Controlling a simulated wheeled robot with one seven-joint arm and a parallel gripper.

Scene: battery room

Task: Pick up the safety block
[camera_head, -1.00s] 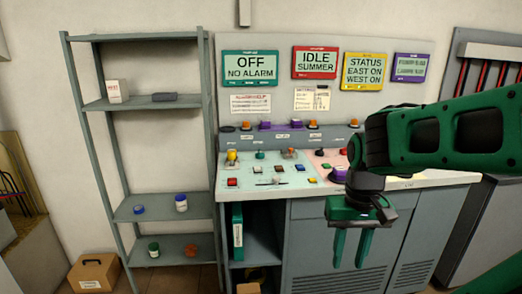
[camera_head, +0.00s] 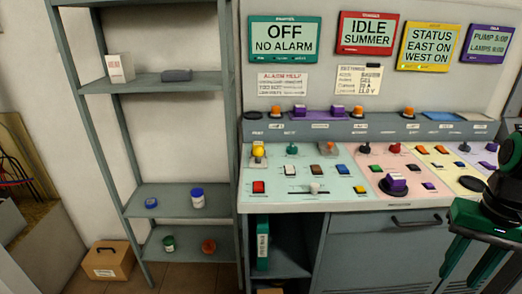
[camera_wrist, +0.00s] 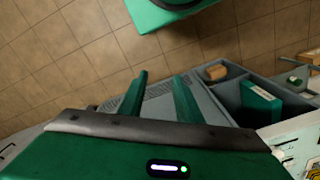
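No object is labelled as the safety block, so I cannot tell for certain which one it is. A dark grey block (camera_head: 176,75) lies on the upper shelf, right of a white box (camera_head: 120,68). My gripper (camera_head: 462,278) hangs at the lower right of the head view, in front of the console and far from the shelves. In the wrist view, my gripper (camera_wrist: 160,92) has its two green fingers apart with nothing between them.
A grey shelf rack (camera_head: 105,90) stands left of the control console (camera_head: 300,205). Lower shelves hold a white blue-lidded jar (camera_head: 198,198), a green jar (camera_head: 169,243) and an orange-brown item (camera_head: 208,246). A cardboard box (camera_head: 108,261) sits on the floor.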

